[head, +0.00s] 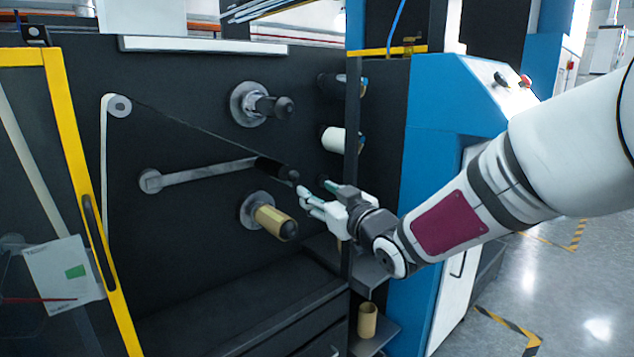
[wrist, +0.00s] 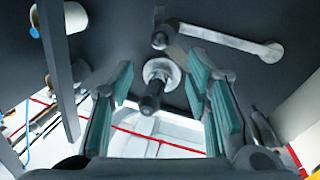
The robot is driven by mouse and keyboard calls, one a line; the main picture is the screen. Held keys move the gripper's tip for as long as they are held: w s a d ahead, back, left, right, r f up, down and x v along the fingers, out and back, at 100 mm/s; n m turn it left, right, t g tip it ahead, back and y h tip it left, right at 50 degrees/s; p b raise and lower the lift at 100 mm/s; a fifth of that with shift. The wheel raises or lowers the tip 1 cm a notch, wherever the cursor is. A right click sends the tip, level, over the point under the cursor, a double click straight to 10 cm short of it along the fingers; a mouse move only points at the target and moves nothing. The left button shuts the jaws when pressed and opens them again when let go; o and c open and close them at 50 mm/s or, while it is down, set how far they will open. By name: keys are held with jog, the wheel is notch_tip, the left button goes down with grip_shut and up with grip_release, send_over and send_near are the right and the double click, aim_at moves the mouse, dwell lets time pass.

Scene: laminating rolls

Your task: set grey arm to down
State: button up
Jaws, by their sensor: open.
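The grey arm (head: 205,172) is a flat bar on the dark machine panel in the head view. It runs nearly level from its round pivot at left, rising slightly to a black roller (head: 277,169) at its right end. In the wrist view the grey arm (wrist: 225,39) crosses the upper right, with its roller end (wrist: 165,36) towards the middle. My gripper (head: 311,194) is open, just right of and slightly below the roller end in the head view. In the wrist view its green-padded fingers (wrist: 162,85) stand apart with nothing visibly held; contact with the roller is not seen.
A black-tipped spindle (head: 265,105) sticks out above the grey arm, and a tan core (head: 270,219) sits below it. A white roll (head: 340,139) is near the panel's right edge, beside a dark upright post (head: 352,110). A yellow-framed door (head: 78,170) stands at left.

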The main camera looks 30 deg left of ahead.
aim_at(296, 178)
jog(key=b+x, duration=0.1)
jog(key=x, duration=1.2)
grip_shut()
